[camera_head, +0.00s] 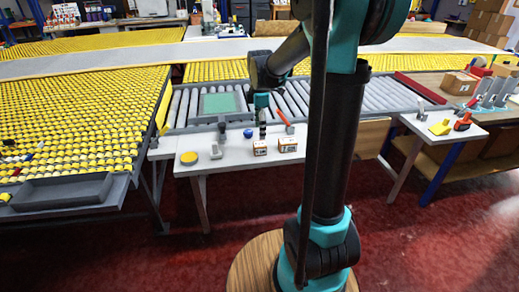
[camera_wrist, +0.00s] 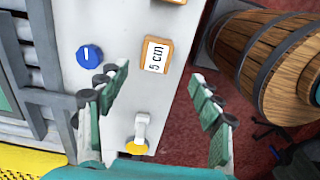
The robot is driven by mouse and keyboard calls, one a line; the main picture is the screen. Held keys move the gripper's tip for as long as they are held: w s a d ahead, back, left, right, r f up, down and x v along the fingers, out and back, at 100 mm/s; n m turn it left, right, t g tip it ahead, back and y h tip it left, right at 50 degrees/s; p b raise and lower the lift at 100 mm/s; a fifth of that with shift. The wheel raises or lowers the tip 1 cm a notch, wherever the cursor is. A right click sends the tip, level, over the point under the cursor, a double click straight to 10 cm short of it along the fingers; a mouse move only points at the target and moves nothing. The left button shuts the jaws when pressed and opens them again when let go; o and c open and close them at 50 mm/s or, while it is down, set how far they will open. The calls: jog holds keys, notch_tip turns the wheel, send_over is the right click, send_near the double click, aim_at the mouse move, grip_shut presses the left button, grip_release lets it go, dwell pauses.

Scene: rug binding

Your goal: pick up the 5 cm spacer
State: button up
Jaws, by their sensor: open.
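The 5 cm spacer (camera_wrist: 155,55) is a small wooden block with a white label reading "5 cm", lying on the pale worktop. In the head view it appears to be the left one of two small blocks (camera_head: 260,149). My gripper (camera_wrist: 158,80) is open and empty, its two fingers wide apart. In the wrist view the spacer shows just beyond the fingertips, between their lines, with clear gaps to both. In the head view my gripper (camera_head: 262,128) points down above the left block. The exact height gap is hard to tell.
A second block (camera_head: 288,145) lies right of the spacer. A blue round item (camera_wrist: 90,55) lies beside it, and a yellow disc (camera_head: 189,157) lies farther left. The worktop edge drops to red floor, where a wooden barrel (camera_wrist: 262,50) shows. A roller conveyor (camera_head: 185,106) runs behind.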

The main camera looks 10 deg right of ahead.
aim_at(260, 144)
notch_tip(260, 144, down, 4)
jog(key=shift+f, duration=0.1)
jog(key=shift+w+f, duration=0.15)
jog(key=shift+f, duration=1.15)
jog(key=shift+w+f, duration=0.15)
jog(key=shift+f, duration=1.1)
jog(key=shift+c, duration=0.4)
jog(key=c, duration=1.2)
